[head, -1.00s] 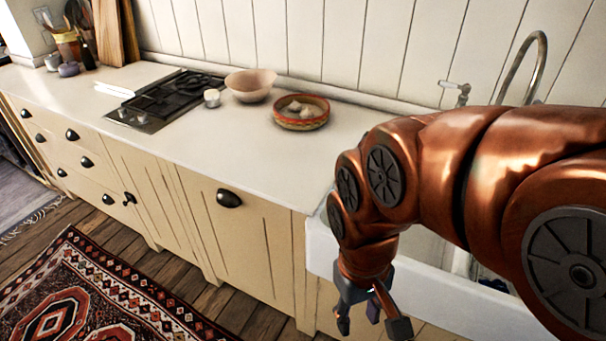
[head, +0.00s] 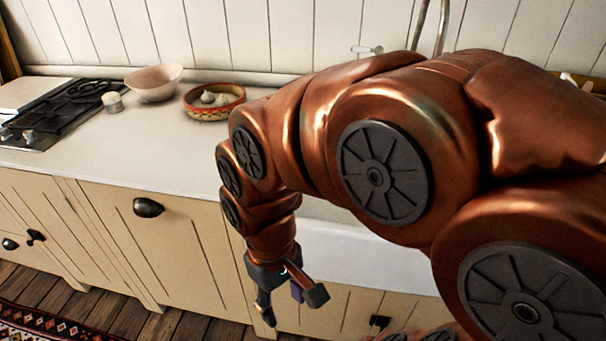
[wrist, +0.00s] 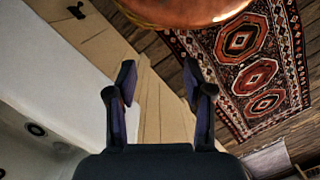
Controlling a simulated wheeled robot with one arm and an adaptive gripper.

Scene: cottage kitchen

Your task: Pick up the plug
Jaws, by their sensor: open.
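My gripper (head: 292,304) hangs in front of the pale cabinets, below the counter top, with its fingers spread and nothing between them. The wrist view shows the same open gripper (wrist: 160,80) with a clear gap between the fingers. I cannot make out a plug for certain. A small dark round thing (wrist: 36,129) lies in the white sink at the left of the wrist view; I cannot tell whether it is a plug or the drain. In the head view my arm hides most of the sink.
The white sink front (head: 350,262) is behind my arm. On the counter (head: 130,140) stand a patterned bowl (head: 200,113) with pale items, a pinkish bowl (head: 153,84), a small white pot (head: 112,102) and a black hob (head: 60,112). A patterned rug (head: 40,320) lies on the floor.

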